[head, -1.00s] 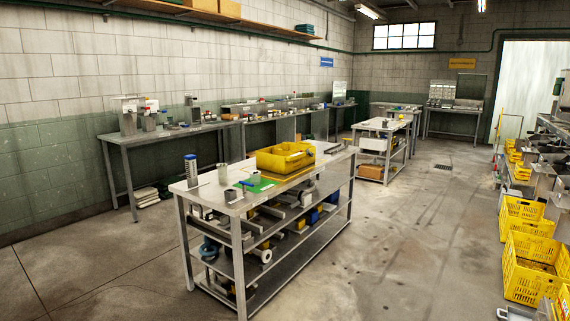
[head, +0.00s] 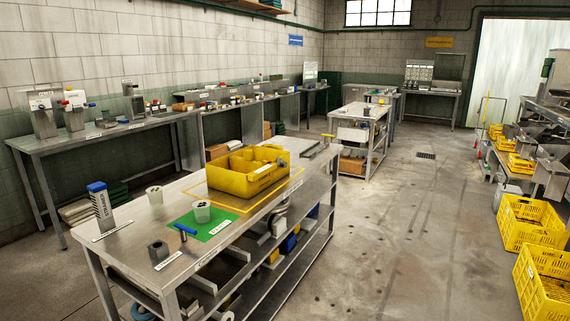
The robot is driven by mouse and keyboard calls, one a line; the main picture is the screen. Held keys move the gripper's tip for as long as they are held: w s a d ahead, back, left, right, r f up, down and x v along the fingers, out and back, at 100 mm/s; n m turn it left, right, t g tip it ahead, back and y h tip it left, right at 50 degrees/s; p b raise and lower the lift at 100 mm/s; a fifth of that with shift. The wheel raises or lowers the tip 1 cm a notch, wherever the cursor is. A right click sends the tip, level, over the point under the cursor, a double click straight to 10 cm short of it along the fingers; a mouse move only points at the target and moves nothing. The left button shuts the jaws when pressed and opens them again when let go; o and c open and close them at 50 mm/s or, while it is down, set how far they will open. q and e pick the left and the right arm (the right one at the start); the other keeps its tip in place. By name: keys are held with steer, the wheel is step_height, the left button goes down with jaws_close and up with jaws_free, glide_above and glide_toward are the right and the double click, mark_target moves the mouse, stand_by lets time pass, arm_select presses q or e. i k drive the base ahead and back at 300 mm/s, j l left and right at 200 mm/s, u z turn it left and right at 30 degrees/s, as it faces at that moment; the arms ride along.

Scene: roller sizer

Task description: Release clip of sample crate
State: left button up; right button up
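A yellow crate (head: 247,171), likely the sample crate, sits on a metal workbench (head: 160,211) within a yellow outlined area. Pale items show inside it. A light label is on its right side; I cannot make out a clip at this distance. Neither of my grippers is in view.
Yellow crates (head: 532,226) stand on the floor at right. The middle aisle (head: 400,230) is clear.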

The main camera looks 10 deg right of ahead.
mark_target(284, 163)
steer(key=i+z, duration=0.15)
steer(key=i, duration=0.7)
steer(key=i+l+u, duration=0.25)
steer(key=i, duration=0.45)
steer(key=i+l+u, duration=0.2)
steer(key=i+l, duration=0.2)
steer(key=i, duration=0.25)
steer(key=i+l+u, duration=0.25)
steer(key=i+l, duration=0.2)
steer(key=i, duration=0.2)
